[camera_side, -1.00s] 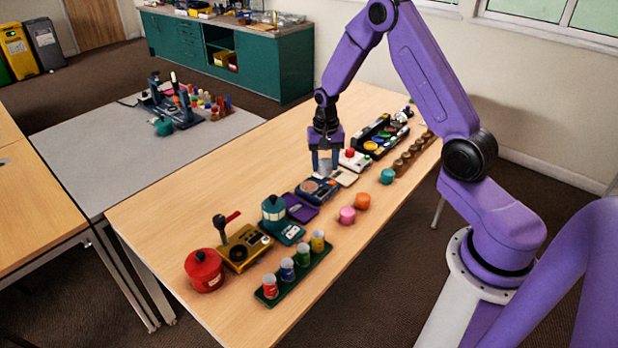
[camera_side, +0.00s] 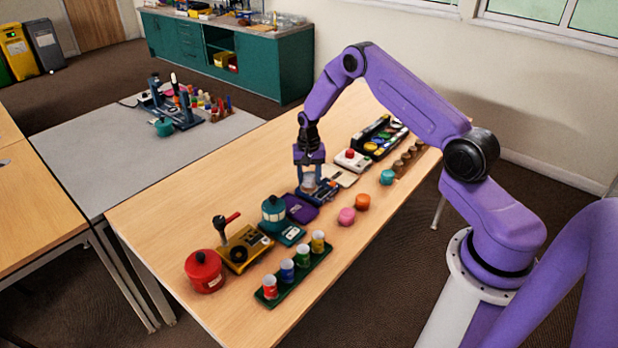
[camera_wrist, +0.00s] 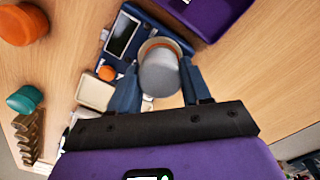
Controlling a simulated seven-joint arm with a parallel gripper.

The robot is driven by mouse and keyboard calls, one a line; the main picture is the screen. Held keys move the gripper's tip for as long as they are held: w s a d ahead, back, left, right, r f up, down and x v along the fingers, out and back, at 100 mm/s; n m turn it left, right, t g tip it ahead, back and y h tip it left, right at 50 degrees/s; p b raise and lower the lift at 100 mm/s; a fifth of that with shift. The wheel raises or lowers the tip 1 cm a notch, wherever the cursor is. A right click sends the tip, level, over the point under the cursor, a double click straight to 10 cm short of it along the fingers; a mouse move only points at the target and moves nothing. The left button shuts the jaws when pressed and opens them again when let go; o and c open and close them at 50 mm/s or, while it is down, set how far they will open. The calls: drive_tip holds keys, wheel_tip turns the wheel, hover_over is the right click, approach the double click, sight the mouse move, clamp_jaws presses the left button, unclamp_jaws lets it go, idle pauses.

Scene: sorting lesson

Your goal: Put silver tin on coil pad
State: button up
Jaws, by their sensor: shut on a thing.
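The silver tin (camera_wrist: 160,74) is held between the two blue fingers of my gripper (camera_wrist: 160,78), and it also shows in the side view (camera_side: 308,183). The coil pad is a dark blue unit (camera_side: 327,190) with a screen and an orange knob, and it shows in the wrist view (camera_wrist: 121,38). The tin is over the pad's round coil, and a thin brownish rim of the coil shows past the tin's far edge. My gripper (camera_side: 309,186) points down. The tin hides most of the coil. I cannot tell whether the tin touches the pad.
A purple unit (camera_side: 300,209) lies close beside the pad, and a cream pad (camera_side: 341,176) on its other side. A teal lantern-like unit (camera_side: 275,212) stands nearby. Pink (camera_side: 346,216), orange (camera_side: 362,202) and teal (camera_side: 387,177) pieces stand toward my base. The table's far-left strip is clear.

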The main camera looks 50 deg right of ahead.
drive_tip(key=shift+f, duration=0.45)
drive_tip(key=o, duration=1.1)
drive_tip(key=shift+f, duration=0.1)
drive_tip(key=shift+c, duration=0.2)
